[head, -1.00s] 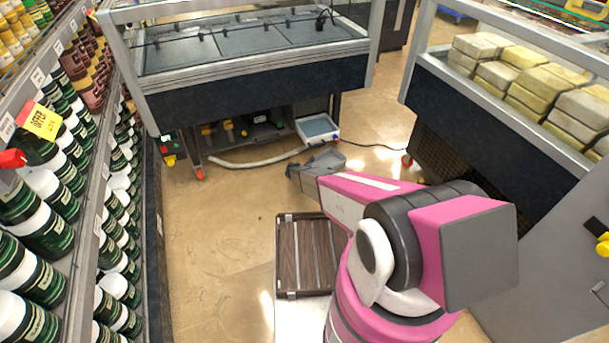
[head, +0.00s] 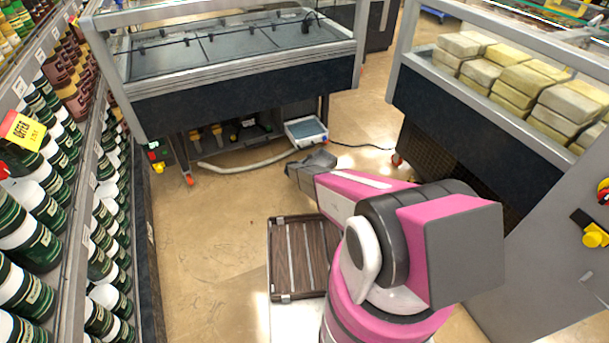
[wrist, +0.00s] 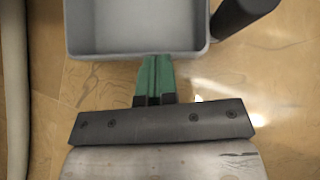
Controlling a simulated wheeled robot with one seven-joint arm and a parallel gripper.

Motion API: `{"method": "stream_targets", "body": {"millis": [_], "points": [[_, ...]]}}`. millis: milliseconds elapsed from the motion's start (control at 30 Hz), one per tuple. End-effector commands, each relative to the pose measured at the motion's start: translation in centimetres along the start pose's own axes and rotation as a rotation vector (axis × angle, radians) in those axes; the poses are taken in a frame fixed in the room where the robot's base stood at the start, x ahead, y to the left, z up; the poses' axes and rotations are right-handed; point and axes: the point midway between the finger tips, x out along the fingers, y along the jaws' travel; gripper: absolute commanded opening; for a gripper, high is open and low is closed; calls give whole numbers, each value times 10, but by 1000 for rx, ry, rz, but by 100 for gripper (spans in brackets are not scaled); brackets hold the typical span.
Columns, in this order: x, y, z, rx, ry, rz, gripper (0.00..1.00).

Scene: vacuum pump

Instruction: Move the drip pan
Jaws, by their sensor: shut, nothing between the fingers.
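In the wrist view the pan (wrist: 136,28) is grey, with an empty-looking inside, at the top of the picture. My gripper (wrist: 156,60) has its green fingers shut together and empty. The fingertips meet the pan's near wall in the picture; I cannot tell if they touch. In the head view my wrist is just in front of the pan, and the fingers are not clear.
A second case (head: 470,130) stands right; shelves of jars (head: 60,190) line the left. Floor (head: 205,235) between is open.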

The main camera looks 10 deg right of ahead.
Motion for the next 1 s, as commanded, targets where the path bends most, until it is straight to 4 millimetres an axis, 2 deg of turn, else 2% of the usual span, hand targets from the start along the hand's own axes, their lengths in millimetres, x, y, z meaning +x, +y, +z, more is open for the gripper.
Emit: {"method": "stream_targets", "body": {"millis": [33, 133, 567, 767, 800, 1000], "points": [[8, 1, 6, 1, -1, -1, 0], [15, 1, 14, 1, 0, 0, 0], [10, 0, 10, 0, 0, 0, 0], [-9, 0, -8, 1, 0, -1, 0], [-14, 0, -14, 2, 0, -1, 0], [-60, -1, -11, 2, -1, -1, 0]]}}
